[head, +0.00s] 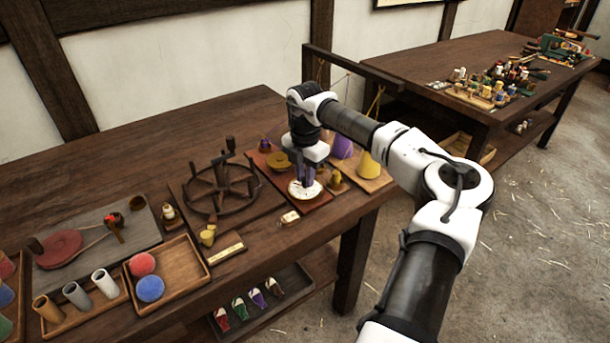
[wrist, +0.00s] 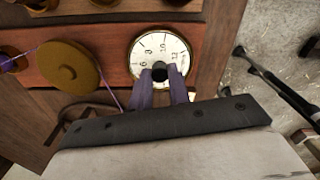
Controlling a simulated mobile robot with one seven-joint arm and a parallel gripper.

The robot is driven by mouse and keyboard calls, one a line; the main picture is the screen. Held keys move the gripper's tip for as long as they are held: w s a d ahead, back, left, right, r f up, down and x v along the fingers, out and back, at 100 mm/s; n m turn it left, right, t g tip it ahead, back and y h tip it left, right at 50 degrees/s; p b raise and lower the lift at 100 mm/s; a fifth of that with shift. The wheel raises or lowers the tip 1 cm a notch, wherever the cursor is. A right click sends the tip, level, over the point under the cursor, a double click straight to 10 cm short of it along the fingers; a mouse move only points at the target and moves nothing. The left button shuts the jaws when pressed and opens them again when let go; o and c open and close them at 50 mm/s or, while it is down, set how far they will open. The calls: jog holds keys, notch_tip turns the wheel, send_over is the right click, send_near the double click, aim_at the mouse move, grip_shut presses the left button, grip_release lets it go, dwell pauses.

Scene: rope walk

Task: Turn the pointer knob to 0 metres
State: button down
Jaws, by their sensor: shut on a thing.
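The white round dial (head: 299,192) sits on a red-brown board near the table's right front edge; it also shows in the wrist view (wrist: 150,45) with black numbers and tick marks. The dark pointer knob (wrist: 160,73) is at the dial's centre, between my purple fingertips. My gripper (head: 307,184) points down over the dial and is shut on the knob; in the wrist view (wrist: 161,77) both fingers flank it. The fingers cover the near part of the dial, so the knob's pointing direction and the 0 mark cannot be made out.
A brass-coloured disc (wrist: 68,67) with purple cord lies left of the dial. A spoked wooden wheel (head: 220,188) stands farther left.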

jog(key=n, duration=0.7)
jog(key=shift+b, duration=0.35)
jog(key=n, duration=0.6)
jog(key=shift+n, duration=0.3)
jog(key=n, duration=0.5)
jog(key=shift+w+r, duration=0.1)
jog(key=n+p, duration=0.1)
jog(key=n, duration=0.4)
jog(key=shift+n, duration=0.5)
jog(key=c, duration=1.3)
grip_release()
